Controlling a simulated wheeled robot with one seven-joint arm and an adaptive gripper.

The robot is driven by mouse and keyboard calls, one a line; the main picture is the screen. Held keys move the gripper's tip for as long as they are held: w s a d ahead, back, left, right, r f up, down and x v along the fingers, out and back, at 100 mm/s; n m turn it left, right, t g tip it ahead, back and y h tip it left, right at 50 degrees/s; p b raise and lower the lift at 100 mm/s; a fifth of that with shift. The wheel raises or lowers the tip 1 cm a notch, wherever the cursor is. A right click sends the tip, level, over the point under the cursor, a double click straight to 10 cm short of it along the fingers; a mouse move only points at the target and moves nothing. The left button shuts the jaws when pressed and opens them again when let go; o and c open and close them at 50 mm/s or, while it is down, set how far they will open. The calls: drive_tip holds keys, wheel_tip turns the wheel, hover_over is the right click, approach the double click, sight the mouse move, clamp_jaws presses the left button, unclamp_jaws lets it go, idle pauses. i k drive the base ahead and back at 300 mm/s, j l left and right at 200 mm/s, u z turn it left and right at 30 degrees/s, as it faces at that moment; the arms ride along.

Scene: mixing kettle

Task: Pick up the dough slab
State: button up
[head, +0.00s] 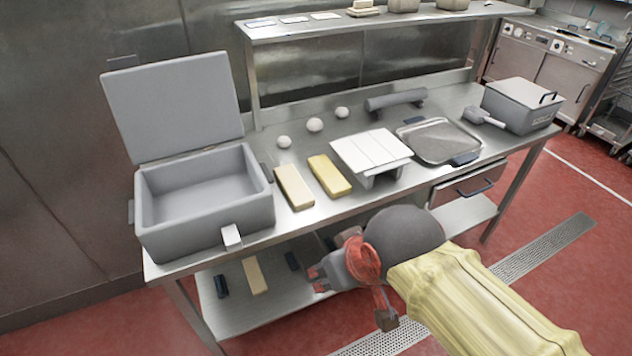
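A pale beige slab (294,187), which looks like the dough slab, lies flat on the steel table left of a yellow block (330,176). A similar beige slab (256,276) lies on the lower shelf, so I cannot be sure from looks alone which one is meant. My gripper (315,279) is in front of the table, below its top and near the lower shelf's right part. It points left. Its two reddish fingertips look apart with nothing between them. It is clear of both slabs.
An open grey bin (205,215) with raised lid stands left of the table slab. White balls (314,125), a white slatted stand (371,150), a metal tray (440,140) and a grey box (522,106) also stand on the table (330,215). Its front edge lies above my gripper.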

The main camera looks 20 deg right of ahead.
sight(337, 186)
drive_tip(key=i+j+z, duration=0.35)
drive_tip(key=i+j, duration=0.3)
drive_tip(key=j, duration=0.15)
drive_tip(key=z, duration=1.4)
